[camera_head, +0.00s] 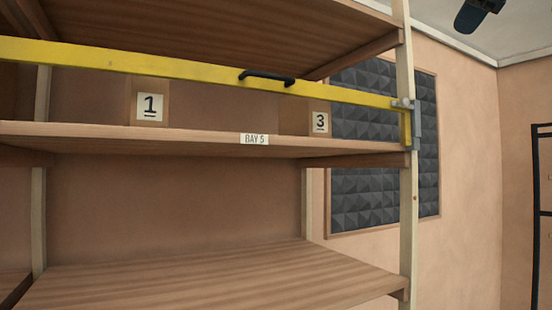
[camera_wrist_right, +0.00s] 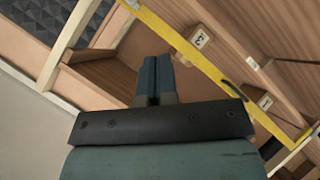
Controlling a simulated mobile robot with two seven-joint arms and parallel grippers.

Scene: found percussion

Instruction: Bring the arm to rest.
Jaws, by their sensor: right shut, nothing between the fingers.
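My right gripper (camera_wrist_right: 153,82) shows in the right wrist view. Its two dark blue fingers are together, with nothing between them. It is in front of the shelving, and I see no contact with anything. I cannot make it out for certain in the head view. My left gripper is in neither view.
A yellow bar (camera_head: 190,71) with a black handle (camera_head: 267,78) crosses the shelf, its right end at a grey bracket (camera_head: 413,124). Boxes marked 1 (camera_head: 150,104) and 3 (camera_head: 318,122) stand behind it. The lower shelf (camera_head: 215,280) looks bare. A dark object (camera_head: 476,14) hangs high right.

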